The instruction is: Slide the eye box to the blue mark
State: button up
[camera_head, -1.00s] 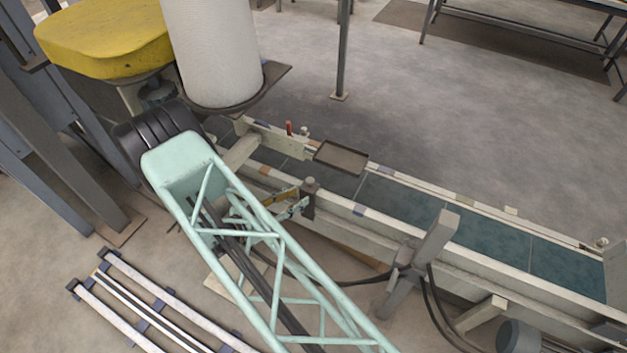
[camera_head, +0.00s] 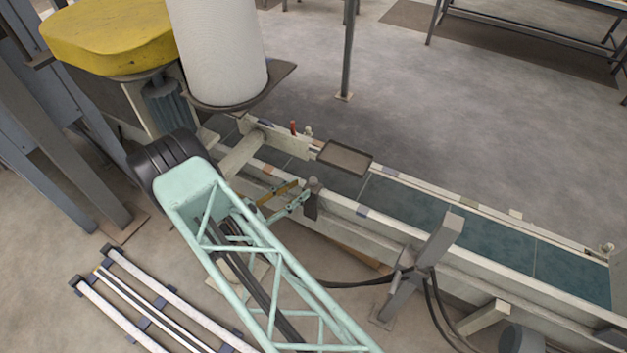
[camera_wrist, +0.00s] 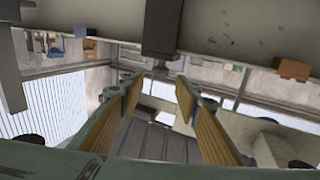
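The eye box, which I take to be the small dark grey block with a round knob on top (camera_head: 311,203), sits on the near side rail of the conveyor. A blue-grey mark (camera_head: 362,211) is on that rail, to the right of the block and apart from it. My gripper (camera_head: 303,193) is just left of the block, its two fingers spread and pointing at it. In the wrist view my gripper (camera_wrist: 158,83) is open, with tan pads and nothing between them. A dark block (camera_wrist: 162,25) stands just beyond the fingertips; whether they touch it I cannot tell.
The conveyor's blue-green belt (camera_head: 400,205) runs to the lower right. A grey slanted post (camera_head: 425,262) stands at the near rail, right of the mark. A shallow tray (camera_head: 344,158) is at the far rail.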

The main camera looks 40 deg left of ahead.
aim_at(310, 182)
jog(key=shift+w, duration=0.15)
jog(key=shift+x, duration=3.65)
grip_shut()
